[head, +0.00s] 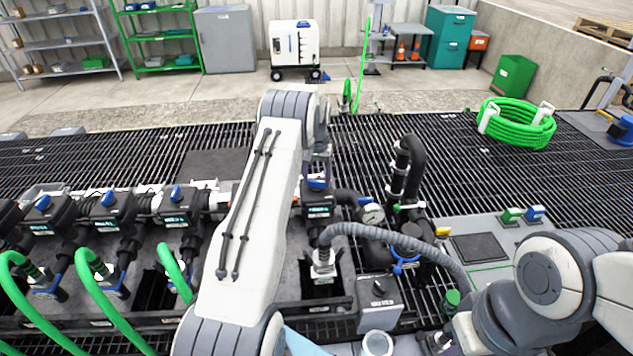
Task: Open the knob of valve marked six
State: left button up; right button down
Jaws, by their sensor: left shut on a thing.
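A row of black valves with blue knobs runs along the manifold on the left. Three stand clear of my arm: one at the far left (45,210), one beside it (108,208) and one nearer the arm (175,208). Another valve (318,205) stands just right of my left arm, its blue knob (317,184) on top. My left gripper (318,178) points down and is shut on this blue knob; the arm partly hides its fingers. The valve labels are too small to read. My right arm shows at lower right, but its gripper does not show.
Green hoses (95,265) arch up at front left. A grey corrugated hose (390,232), a pressure gauge (373,214) and a tall black pipe (412,165) stand close to the right of the held valve. A coiled green hose (520,122) lies on the grating behind.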

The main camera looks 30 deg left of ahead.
aim_at(316, 181)
pick_arm(q)
jog(key=shift+s+n+b, duration=0.1)
jog(key=shift+n+b, duration=0.2)
jog(key=shift+n, duration=1.2)
jog(key=o, duration=1.3)
jog(key=shift+r, duration=0.3)
notch_tip(316, 181, up, 10)
jog(key=shift+f+b, duration=0.1)
jog(key=shift+b, duration=0.9)
